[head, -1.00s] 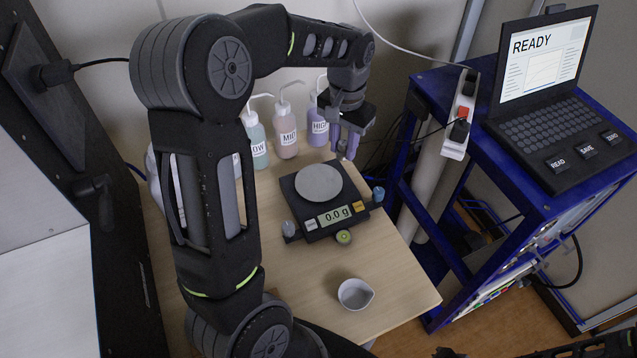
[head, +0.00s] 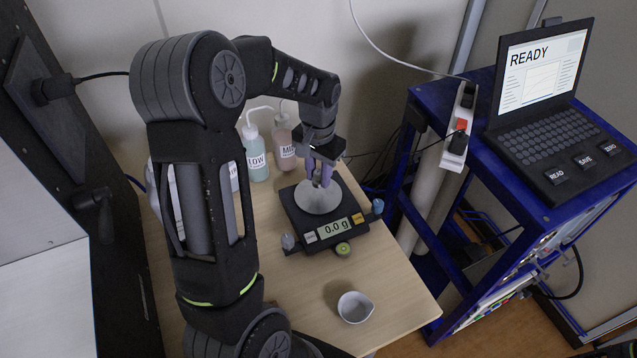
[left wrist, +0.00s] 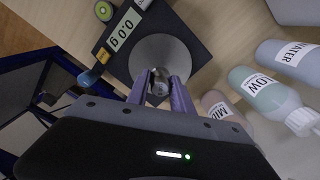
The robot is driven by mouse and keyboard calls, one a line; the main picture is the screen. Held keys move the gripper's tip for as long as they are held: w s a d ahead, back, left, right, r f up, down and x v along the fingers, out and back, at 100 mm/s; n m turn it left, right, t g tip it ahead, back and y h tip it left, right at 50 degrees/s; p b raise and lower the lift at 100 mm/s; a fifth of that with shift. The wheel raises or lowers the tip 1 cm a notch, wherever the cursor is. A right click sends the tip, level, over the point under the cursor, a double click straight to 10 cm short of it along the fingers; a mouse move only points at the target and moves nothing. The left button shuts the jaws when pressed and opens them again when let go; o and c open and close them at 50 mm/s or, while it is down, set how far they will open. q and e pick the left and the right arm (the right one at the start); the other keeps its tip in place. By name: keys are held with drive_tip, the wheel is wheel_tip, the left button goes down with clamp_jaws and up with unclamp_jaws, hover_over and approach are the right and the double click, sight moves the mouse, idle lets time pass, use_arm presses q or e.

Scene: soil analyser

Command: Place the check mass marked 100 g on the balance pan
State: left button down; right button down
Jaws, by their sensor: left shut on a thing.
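The balance (head: 352,222) stands on the wooden table with a round grey pan (head: 309,202). Its display reads 0.0 g. My left gripper (head: 321,183) is over the pan, fingers pointing down. In the left wrist view, its fingers (left wrist: 159,90) are shut on a small shiny metal check mass (left wrist: 158,84), with the pan (left wrist: 160,52) behind it. The mass's marking is not readable. I cannot tell if the mass touches the pan; the display shows no weight. My right gripper is not in view.
Bottles marked LOW (head: 256,158) and MID (head: 284,150) stand behind the balance. A white cup (head: 355,307) is near the table's front. A laptop (head: 545,110) showing READY and a power strip (head: 459,125) are on the blue rack at right.

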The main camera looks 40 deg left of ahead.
sight(319, 185)
use_arm(q)
drive_tip(key=shift+f, duration=1.9)
drive_tip(key=shift+f, duration=0.2)
drive_tip(key=c, duration=1.1)
unclamp_jaws()
drive_tip(key=shift+r, duration=0.2)
wheel_tip(319, 185, up, 12)
drive_tip(key=shift+r+b, duration=0.1)
drive_tip(key=shift+b, duration=0.4)
